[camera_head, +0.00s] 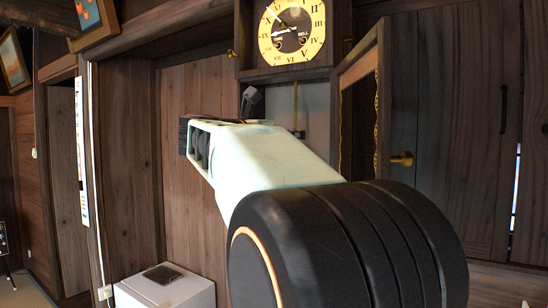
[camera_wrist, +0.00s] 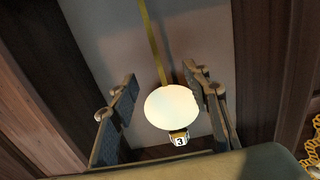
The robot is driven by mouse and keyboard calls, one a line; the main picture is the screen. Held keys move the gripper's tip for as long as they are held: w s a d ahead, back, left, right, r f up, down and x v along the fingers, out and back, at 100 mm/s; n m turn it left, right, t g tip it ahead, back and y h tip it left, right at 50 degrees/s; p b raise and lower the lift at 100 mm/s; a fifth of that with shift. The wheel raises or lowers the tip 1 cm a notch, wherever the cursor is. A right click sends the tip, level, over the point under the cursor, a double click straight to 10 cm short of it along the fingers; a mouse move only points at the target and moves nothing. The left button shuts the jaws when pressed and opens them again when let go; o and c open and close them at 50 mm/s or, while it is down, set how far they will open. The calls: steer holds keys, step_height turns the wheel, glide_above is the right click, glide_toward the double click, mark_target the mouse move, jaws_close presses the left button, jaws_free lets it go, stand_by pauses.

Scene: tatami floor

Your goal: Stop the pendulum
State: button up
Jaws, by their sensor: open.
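The wall clock has a yellow dial (camera_head: 291,32) above an open lower case. In the wrist view the pendulum is a pale round bob (camera_wrist: 171,107) on a thin brass rod (camera_wrist: 153,40), with a small tag marked 3 below it. The rod also shows in the head view (camera_head: 295,104), partly hidden by my arm. My gripper (camera_wrist: 161,76) is open, with one finger on each side of the pendulum. The bob appears between the fingers, nearer the right one; I cannot tell whether they touch. In the head view one gripper finger (camera_head: 250,100) shows at the case.
The clock's glass door (camera_head: 362,100) stands open to the right of the case, with a brass knob (camera_head: 402,160). Wooden case walls flank the gripper. A white box (camera_head: 165,290) stands low at the left. Wood panels surround the clock.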

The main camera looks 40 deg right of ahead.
steer(key=b+v, duration=0.1)
steer(key=v, duration=0.4)
steer(key=shift+a, duration=0.15)
stand_by(0.5)
